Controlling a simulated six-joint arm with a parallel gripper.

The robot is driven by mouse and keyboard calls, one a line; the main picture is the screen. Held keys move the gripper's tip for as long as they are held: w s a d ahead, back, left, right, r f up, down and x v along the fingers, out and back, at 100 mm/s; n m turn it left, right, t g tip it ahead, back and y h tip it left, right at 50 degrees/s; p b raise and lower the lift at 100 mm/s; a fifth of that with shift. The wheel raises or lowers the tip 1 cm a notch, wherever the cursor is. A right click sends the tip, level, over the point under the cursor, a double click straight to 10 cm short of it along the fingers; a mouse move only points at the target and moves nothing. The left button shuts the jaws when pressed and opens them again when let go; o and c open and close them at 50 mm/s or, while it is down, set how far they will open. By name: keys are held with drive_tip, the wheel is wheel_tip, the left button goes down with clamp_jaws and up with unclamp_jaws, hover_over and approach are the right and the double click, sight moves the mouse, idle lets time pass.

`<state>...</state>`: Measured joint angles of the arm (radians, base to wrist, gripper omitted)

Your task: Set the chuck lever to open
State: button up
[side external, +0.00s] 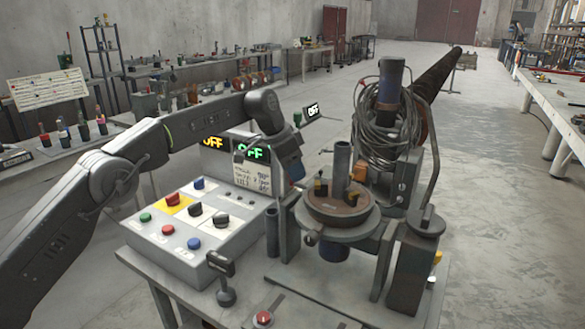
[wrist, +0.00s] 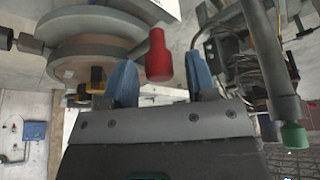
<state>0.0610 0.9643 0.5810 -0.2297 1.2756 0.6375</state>
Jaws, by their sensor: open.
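A red-handled lever (wrist: 158,55) shows in the wrist view between my two blue fingers, close to them. I cannot tell whether they touch it, nor whether it is the chuck lever or which setting it marks. My gripper (wrist: 156,75) is open. In the side view my gripper (side external: 294,174) points down between the control box and the round chuck table (side external: 338,205), and the red handle is hidden there. The chuck table (wrist: 85,45) is at the left in the wrist view, with yellow and black jaw pieces near my left finger.
A black-handled lever (side external: 222,275) stands at the front. A vertical pipe (side external: 341,170) rises from the chuck. A green-tipped rod (wrist: 293,135) is at the right in the wrist view.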

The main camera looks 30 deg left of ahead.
drive_tip(key=v, duration=1.1)
drive_tip(key=shift+r, duration=0.35)
drive_tip(key=shift+a, duration=0.1)
drive_tip(key=shift+c, duration=0.4)
